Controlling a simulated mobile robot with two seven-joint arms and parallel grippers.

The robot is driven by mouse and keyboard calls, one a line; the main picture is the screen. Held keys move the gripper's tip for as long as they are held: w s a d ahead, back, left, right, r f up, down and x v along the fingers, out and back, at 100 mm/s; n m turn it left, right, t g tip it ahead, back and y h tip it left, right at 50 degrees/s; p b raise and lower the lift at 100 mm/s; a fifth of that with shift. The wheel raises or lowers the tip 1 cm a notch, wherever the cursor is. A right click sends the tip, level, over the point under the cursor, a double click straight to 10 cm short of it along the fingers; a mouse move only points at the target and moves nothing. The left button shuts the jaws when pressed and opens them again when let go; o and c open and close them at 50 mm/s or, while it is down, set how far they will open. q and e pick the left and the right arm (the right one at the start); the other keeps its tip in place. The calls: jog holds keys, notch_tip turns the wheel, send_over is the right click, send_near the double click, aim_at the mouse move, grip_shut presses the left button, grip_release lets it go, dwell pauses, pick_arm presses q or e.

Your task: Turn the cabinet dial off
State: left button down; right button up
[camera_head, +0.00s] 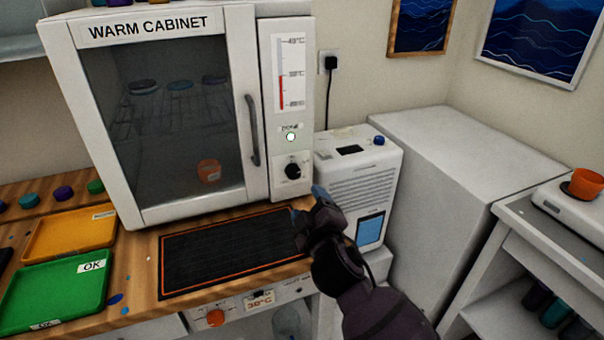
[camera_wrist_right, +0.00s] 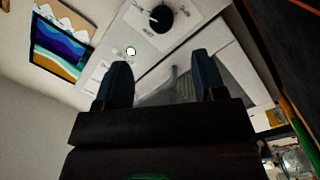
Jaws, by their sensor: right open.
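The warm cabinet (camera_head: 223,205) is white with a closed glass door and stands on the wooden bench. Its black dial (camera_head: 292,171) is on the panel right of the door handle, below a lit light (camera_head: 290,137) and a red thermometer strip (camera_head: 291,80). My right gripper (camera_head: 308,204) is open and empty, below and slightly right of the dial, apart from it. In the right wrist view the dial (camera_wrist_right: 161,18) shows at the top, beyond the two open fingertips (camera_wrist_right: 165,75). The dial's small lettering is too blurred to read. My left gripper is not in view.
A black mat (camera_head: 230,252) lies in front of the cabinet. A white unit (camera_head: 372,180) stands close right of my gripper. Green (camera_head: 50,300) and orange (camera_head: 40,246) trays are at left. A second orange dial (camera_head: 216,317) is on the bench front.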

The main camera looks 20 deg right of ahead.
aim_at(295, 175)
jog(key=w, duration=0.7)
jog(key=w+b, duration=0.1)
jog(key=w, duration=0.2)
jog(key=shift+w+d, duration=0.25)
jog(key=shift+d, duration=0.05)
jog(key=c, duration=0.9)
